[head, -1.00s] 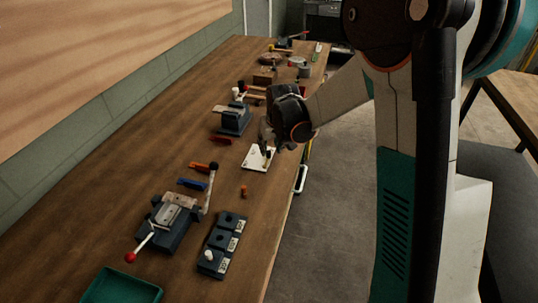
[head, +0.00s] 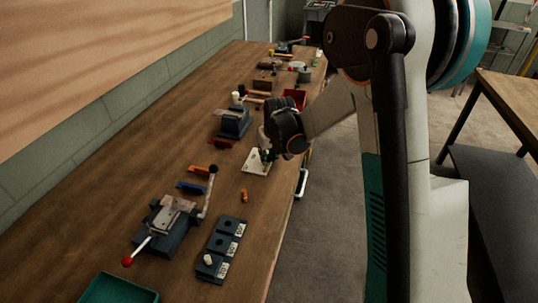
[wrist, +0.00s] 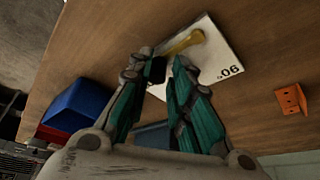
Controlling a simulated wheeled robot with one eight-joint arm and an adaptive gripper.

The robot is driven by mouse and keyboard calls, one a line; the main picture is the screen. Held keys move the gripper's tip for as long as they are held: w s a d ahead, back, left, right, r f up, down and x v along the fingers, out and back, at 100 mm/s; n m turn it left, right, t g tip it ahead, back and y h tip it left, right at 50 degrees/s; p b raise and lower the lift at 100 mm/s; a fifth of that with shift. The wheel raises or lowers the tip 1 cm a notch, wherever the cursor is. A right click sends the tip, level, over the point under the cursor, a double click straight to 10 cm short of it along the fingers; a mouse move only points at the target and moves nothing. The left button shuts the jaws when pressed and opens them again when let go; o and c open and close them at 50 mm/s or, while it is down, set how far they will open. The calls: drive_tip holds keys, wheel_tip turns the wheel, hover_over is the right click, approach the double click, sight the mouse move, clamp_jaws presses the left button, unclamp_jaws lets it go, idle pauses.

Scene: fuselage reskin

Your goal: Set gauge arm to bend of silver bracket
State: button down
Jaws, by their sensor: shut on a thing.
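The gauge is a white plate (head: 257,167) lying flat near the bench's right edge; the wrist view shows it marked 90 (wrist: 222,62). Its brass gauge arm (wrist: 185,42) lies across the plate, with a dark knob (wrist: 157,70) at its near end. My gripper (head: 265,153) is low over the plate; in the wrist view my gripper (wrist: 165,68) has its fingertips close together at the dark knob. The exact contact is partly hidden. A pale metal piece (head: 168,216) lies on the dark lever tool; I cannot tell whether it is the silver bracket.
An orange bracket (head: 244,195) lies near the plate. The dark lever tool (head: 172,240) and a dark block row (head: 222,250) stand in front. A vise (head: 233,123) is behind. A blue bin (wrist: 75,105) shows in the wrist view. A green tray (head: 118,290) is at the front.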

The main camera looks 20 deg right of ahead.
drive_tip(key=shift+d, duration=0.15)
drive_tip(key=shift+w+a+n+y, duration=0.1)
drive_tip(key=shift+a+n+y, duration=0.15)
drive_tip(key=shift+n, duration=0.65)
drive_tip(key=shift+w+a+n+g+y, duration=0.1)
drive_tip(key=shift+a+n+g+y, duration=0.2)
drive_tip(key=shift+n, duration=0.7)
drive_tip(key=shift+w+a+n+g+y, duration=0.1)
drive_tip(key=shift+a+n+y, duration=0.3)
drive_tip(key=shift+n, duration=0.6)
drive_tip(key=c, duration=1.7)
unclamp_jaws()
drive_tip(key=shift+d, duration=0.1)
drive_tip(key=shift+o, duration=0.7)
drive_tip(key=shift+d, duration=0.15)
drive_tip(key=shift+a, duration=0.2)
drive_tip(key=v, duration=1.2)
